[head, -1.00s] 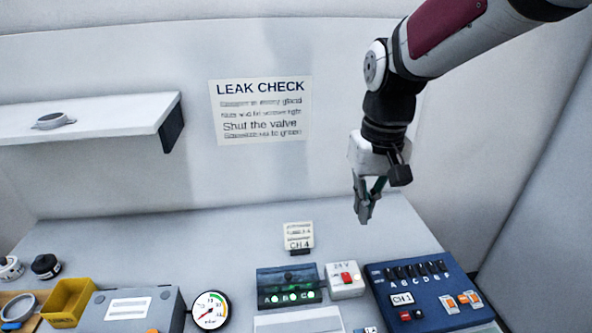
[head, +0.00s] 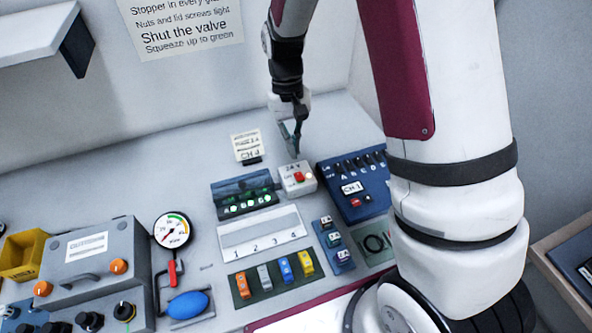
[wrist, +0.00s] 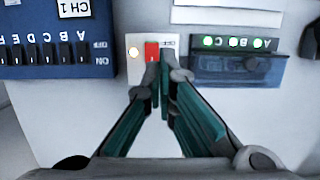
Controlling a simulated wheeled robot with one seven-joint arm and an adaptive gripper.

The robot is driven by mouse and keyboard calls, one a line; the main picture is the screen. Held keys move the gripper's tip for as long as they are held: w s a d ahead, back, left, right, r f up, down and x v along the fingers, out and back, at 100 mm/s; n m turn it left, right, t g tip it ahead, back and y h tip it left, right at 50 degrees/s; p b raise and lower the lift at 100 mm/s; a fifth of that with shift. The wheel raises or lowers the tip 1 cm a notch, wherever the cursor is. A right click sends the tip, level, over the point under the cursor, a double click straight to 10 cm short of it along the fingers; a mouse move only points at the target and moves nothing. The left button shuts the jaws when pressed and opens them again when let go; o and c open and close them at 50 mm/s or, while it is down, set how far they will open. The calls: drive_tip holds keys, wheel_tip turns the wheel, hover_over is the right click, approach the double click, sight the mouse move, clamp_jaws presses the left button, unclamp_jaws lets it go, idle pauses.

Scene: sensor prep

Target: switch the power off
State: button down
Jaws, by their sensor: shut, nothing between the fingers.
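The white 24 V power box (head: 298,180) stands on the bench between the dark indicator unit and the blue switch panel. Its red rocker switch (head: 299,176) is on top. My gripper (head: 294,153) points down above the back of the box. In the wrist view my gripper (wrist: 160,62) is shut and empty, its tips overlapping the box's face beside the switch. I cannot tell whether they touch it.
The blue switch panel (head: 336,188) stands close to the right of the box. The indicator unit (head: 229,196) with green lights is close on its left. A CH 4 card (head: 247,146) stands behind. A white numbered tray (head: 262,231) lies in front.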

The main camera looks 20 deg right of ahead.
sight(299, 177)
drive_tip(key=p+x, duration=0.1)
drive_tip(key=x, duration=0.7)
drive_tip(key=shift+f, duration=0.25)
